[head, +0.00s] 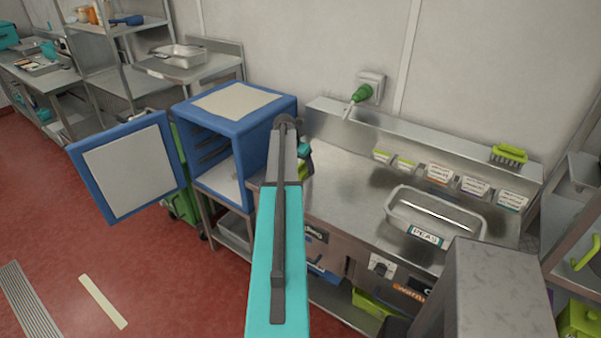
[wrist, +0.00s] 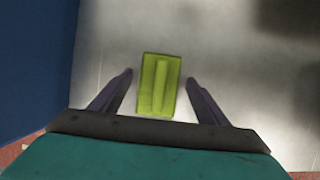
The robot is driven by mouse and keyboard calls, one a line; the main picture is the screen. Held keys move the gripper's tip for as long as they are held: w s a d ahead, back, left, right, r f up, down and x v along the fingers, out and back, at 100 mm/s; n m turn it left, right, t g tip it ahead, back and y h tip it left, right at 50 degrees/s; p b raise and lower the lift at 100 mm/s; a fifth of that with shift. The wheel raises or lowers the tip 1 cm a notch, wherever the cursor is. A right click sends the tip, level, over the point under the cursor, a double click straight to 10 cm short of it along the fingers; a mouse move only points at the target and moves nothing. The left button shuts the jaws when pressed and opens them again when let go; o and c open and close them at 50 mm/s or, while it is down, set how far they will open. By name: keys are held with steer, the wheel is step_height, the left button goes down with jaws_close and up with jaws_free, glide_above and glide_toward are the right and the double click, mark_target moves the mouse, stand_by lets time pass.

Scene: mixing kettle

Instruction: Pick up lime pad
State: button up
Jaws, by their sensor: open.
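The lime pad (wrist: 158,86) is a yellow-green rectangle with a raised ridge along its middle. In the wrist view it lies flat on the steel worktop. My gripper (wrist: 160,77) is open, with one dark finger on each side of the pad and a gap to it on both sides. Nothing is held. In the head view my teal and grey arm hides most of this spot. A small bit of lime (head: 303,171) shows just right of the arm, beside the blue cabinet, and appears to be the pad.
The blue cabinet (head: 237,110) with its open door (head: 128,167) stands left of the worktop. A tray labelled PEAS (head: 436,214) is on the worktop's right part. Small labelled containers (head: 440,174) and a lime brush (head: 509,155) line the back ledge. The worktop's middle is clear.

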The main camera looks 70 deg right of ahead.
mark_target(302, 164)
steer(key=c, duration=1.2)
steer(key=shift+c, duration=0.2)
steer(key=shift+r, duration=0.25)
steer(key=shift+r+b, duration=0.9)
steer(key=shift+r, duration=0.25)
steer(key=shift+s+a+r+b, duration=0.2)
steer(key=shift+a+r+b, duration=0.15)
steer(key=shift+a, duration=0.15)
steer(key=s+a+r+b, duration=0.1)
steer(key=s+a+b, duration=0.3)
steer(key=a, duration=1)
steer(key=shift+s+r, duration=0.3)
steer(key=shift+s, duration=0.4)
